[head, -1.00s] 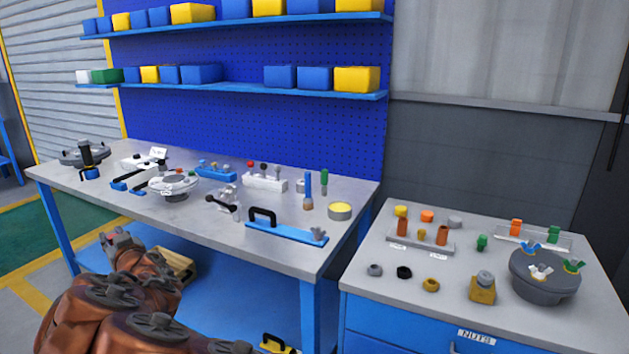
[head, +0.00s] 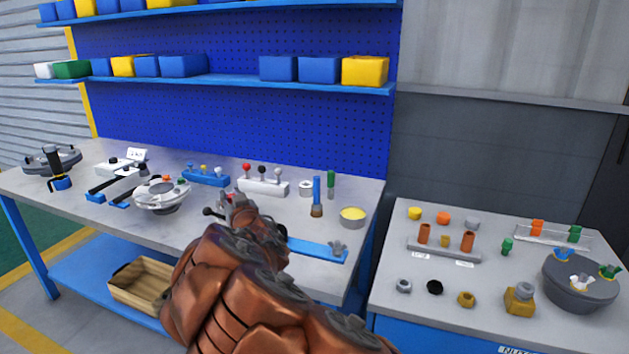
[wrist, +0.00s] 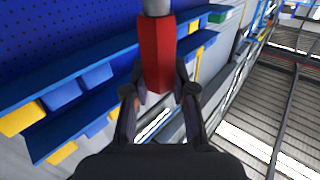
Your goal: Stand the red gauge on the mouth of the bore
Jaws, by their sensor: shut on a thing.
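The red gauge (wrist: 157,55) fills the middle of the wrist view, a faceted red body with a grey metal end at the top of the picture. My gripper (wrist: 160,88) is shut on the red body, one finger on each side. In the head view my gripper (head: 233,207) is over the front of the bench, small and partly hidden by my own arm. A pale round flanged shell (head: 155,197) stands on the bench left of my gripper. Its bore mouth cannot be made out clearly.
The bench (head: 110,222) also holds a dark flanged part (head: 68,158), a white block with knobs (head: 262,188), a yellow-topped tin (head: 353,216) and a blue bar (head: 318,250). A cabinet with several small parts (head: 390,325) stands right. A wooden crate (head: 140,288) sits below.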

